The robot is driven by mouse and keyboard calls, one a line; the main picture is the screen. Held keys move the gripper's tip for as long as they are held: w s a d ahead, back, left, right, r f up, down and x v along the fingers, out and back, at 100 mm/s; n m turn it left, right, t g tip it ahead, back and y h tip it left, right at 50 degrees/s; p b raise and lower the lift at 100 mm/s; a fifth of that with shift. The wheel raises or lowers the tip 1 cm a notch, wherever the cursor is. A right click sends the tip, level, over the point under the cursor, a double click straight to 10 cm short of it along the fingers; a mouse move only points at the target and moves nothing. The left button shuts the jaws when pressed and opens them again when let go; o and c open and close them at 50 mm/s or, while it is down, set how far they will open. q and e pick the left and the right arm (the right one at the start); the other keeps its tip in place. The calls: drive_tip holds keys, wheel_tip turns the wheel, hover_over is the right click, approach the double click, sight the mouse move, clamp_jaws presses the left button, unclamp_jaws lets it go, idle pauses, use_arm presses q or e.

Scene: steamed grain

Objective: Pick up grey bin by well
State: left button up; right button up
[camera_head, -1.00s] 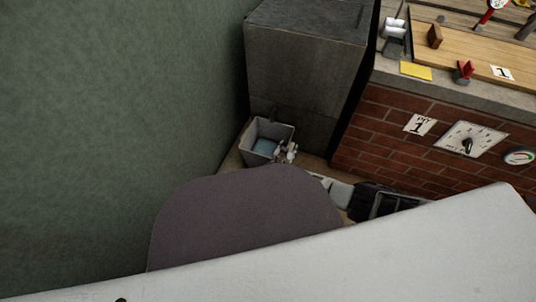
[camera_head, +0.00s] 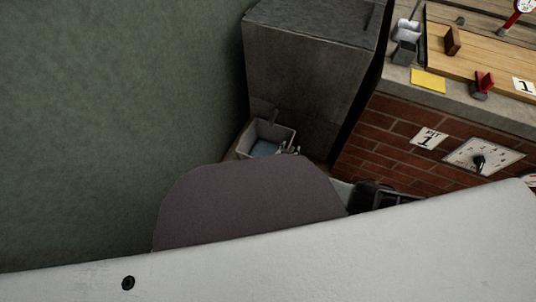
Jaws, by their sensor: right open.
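The grey bin (camera_head: 271,128) is a small open-topped box low in the corner, against the tall grey block, in the head view. Something light blue shows inside it. My right gripper (camera_head: 290,149) is at the bin's near right side, mostly hidden behind a rounded grey-purple shape. Only its fingertips show, open, close to the bin's rim; I cannot tell whether they touch it. The bin's lower front is also hidden. My left gripper is out of view.
A tall grey block (camera_head: 305,75) stands behind the bin, and a green wall (camera_head: 120,110) is to the left. A brick counter (camera_head: 385,135) with a dial and a number 1 plate stands to the right. A large white surface fills the foreground.

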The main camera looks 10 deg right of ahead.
drive_tip(key=shift+f, duration=0.1)
clamp_jaws()
idle(0.7)
drive_tip(key=shift+w+r, duration=0.2)
